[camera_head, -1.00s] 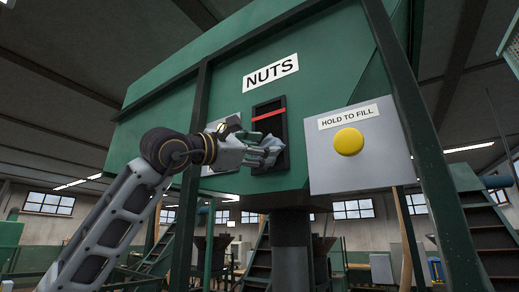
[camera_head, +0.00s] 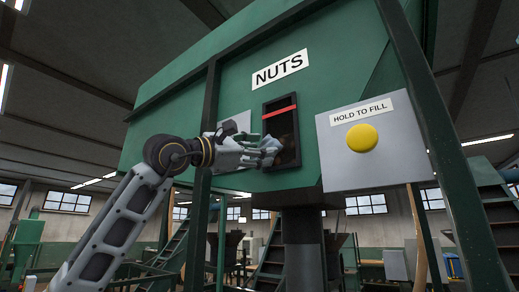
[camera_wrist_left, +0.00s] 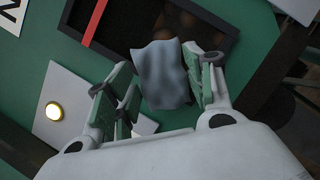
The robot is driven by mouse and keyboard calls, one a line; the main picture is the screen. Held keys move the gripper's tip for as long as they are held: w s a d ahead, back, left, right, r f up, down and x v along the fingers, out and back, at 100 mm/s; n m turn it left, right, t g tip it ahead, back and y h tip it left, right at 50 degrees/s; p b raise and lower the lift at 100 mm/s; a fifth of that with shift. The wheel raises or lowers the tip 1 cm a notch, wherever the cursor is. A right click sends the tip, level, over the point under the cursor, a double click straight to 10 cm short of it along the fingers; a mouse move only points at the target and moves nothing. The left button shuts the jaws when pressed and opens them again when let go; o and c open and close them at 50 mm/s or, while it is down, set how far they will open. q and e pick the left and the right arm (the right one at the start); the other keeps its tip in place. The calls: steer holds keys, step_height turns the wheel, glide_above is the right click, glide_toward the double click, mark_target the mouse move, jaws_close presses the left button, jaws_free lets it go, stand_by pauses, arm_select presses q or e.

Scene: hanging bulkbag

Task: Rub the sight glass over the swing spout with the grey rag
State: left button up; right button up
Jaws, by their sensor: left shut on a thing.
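The sight glass (camera_head: 283,118) is a dark upright window in a black frame on the green hopper, with a red line across its upper part. It also shows in the left wrist view (camera_wrist_left: 135,22), where brown round shapes appear behind the glass. My left gripper (camera_head: 258,153) is shut on the grey rag (camera_head: 269,149), at the lower left part of the window. In the left wrist view the rag (camera_wrist_left: 160,75) hangs between the fingers and overlaps the frame's edge. I cannot tell whether it touches the glass. My right gripper is not in view. The swing spout is not clearly identifiable.
A grey panel (camera_head: 345,168) with a yellow button (camera_head: 361,138) labelled HOLD TO FILL sits right of the window. A NUTS sign (camera_head: 280,68) is above it. Dark green posts (camera_head: 203,150) stand in front of the hopper on both sides. Another grey plate is partly behind my left gripper.

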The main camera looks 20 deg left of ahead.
arm_select(q)
steer(key=shift+s+a+f, duration=0.1)
steer(key=shift+s+a+b, duration=0.3)
steer(key=shift+s+b, duration=0.05)
steer(key=shift+s, duration=0.55)
steer(key=shift+s+a+b, duration=0.3)
steer(key=shift+s+b, duration=0.05)
steer(key=shift+s, duration=0.5)
steer(key=shift+s+a+b, duration=0.3)
steer(key=shift+s+b, duration=0.05)
steer(key=shift+s, duration=0.55)
steer(key=shift+s+a+b, duration=0.2)
steer(key=shift+s+a, duration=0.1)
steer(key=shift+s, duration=0.4)
steer(key=shift+s+a+b, duration=0.15)
steer(key=shift+s+a, duration=0.1)
steer(key=shift+s, duration=0.45)
